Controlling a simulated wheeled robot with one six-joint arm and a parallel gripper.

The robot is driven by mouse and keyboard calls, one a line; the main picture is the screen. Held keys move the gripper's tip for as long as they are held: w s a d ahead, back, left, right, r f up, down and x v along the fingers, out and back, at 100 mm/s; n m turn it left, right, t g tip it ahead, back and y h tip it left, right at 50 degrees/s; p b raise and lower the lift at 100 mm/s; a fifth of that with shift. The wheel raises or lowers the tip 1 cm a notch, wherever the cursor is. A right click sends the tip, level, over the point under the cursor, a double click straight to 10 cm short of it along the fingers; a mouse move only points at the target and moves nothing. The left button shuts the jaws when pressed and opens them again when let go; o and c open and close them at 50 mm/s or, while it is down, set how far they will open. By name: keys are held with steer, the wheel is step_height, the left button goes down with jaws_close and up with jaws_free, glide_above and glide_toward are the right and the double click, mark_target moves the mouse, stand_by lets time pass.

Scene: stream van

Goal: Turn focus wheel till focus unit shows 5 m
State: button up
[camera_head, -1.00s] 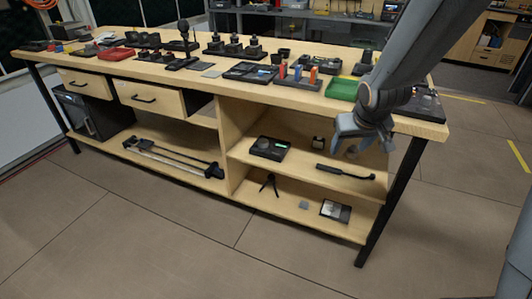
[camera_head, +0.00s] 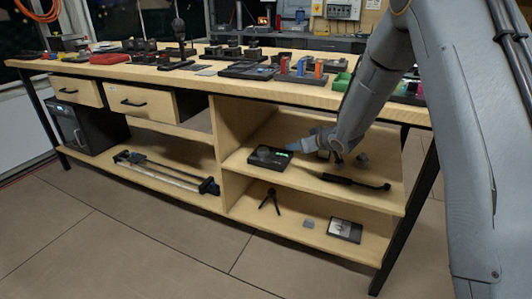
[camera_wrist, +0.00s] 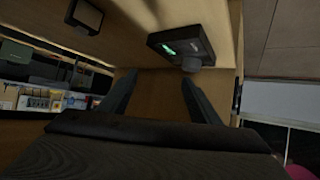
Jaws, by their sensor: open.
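The focus unit (camera_head: 269,157) is a flat black box with a small green lit display, lying on the middle shelf under the bench. In the wrist view the focus unit (camera_wrist: 180,44) is ahead, above the gap between my fingers, with its green digits too small to read. A round dark grey knob, likely the focus wheel (camera_wrist: 191,64), sticks out from it. My gripper (camera_head: 312,148) is inside the shelf bay, just right of the unit. In the wrist view the fingers of my gripper (camera_wrist: 158,82) are spread with nothing between them. I see no contact with the wheel.
The bench top (camera_head: 120,66) is above the bay, crowded with gear. A dark rod-like tool (camera_head: 355,182) lies on the same shelf, below my gripper. A small tripod (camera_head: 269,200) and a framed panel (camera_head: 345,230) are on the bottom shelf. The floor in front is clear.

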mark_target(263, 149)
steer(key=w+a+f+n+y, duration=0.1)
steer(key=a, duration=0.1)
steer(key=a+f+n+y, duration=0.1)
steer(key=a+f+y, duration=0.1)
steer(key=a, duration=0.1)
steer(key=w+a+f+n+g+y, duration=0.1)
steer(key=a, duration=0.2)
steer(key=shift+w+a+f, duration=0.15)
steer(key=shift+w+f, duration=0.15)
steer(key=shift+f, duration=0.05)
steer(key=shift+y, duration=0.3)
steer(key=b+x, duration=0.1)
steer(key=x, duration=0.6)
steer(key=shift+w+a+f, duration=0.15)
steer(key=c, duration=1.1)
